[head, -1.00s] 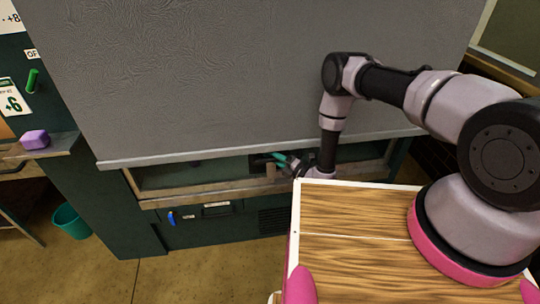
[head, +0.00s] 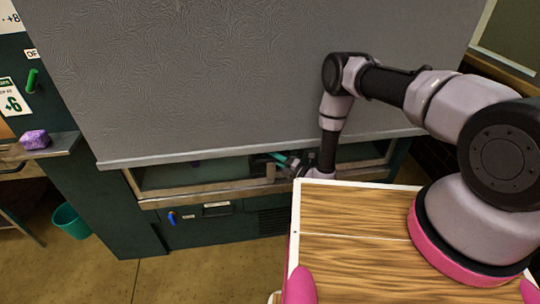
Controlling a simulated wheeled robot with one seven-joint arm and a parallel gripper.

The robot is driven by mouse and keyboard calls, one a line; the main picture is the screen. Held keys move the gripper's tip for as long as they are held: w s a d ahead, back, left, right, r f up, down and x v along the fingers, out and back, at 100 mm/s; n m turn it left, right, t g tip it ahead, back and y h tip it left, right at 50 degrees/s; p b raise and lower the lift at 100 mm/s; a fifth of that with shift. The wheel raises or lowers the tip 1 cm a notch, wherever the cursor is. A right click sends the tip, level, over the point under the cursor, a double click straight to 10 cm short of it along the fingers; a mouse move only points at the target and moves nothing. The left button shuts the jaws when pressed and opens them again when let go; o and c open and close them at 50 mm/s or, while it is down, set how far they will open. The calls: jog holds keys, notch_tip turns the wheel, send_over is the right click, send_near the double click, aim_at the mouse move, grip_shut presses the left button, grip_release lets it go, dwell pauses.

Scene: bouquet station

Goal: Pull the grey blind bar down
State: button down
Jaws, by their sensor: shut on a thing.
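The grey blind (head: 230,80) hangs as a wide textured sheet over the front of a dark green cabinet. Its pale grey blind bar (head: 180,160) runs along the lower edge, low down, with a narrow opening showing beneath it. My gripper (head: 279,160) is at the bar's lower edge, right of its middle, and is shut on the bar. The fingers are small, dark and partly hidden, so the exact contact is hard to see. A bit of teal shows at the fingers.
A wooden sill (head: 200,197) edges the opening below the bar. A drawer front with a blue handle (head: 171,218) is underneath. My own wooden deck fills the lower right.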

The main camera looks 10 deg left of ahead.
dwell(0.6)
notch_tip(320, 180, down, 14)
jog(key=shift+f, duration=0.15)
dwell(0.4)
jog(key=c, duration=1)
grip_release()
jog(key=r+v, duration=0.1)
jog(key=v, duration=0.6)
jog(key=shift+s+d+f, duration=0.2)
jog(key=shift+d+f, duration=0.05)
jog(key=shift+f, duration=0.2)
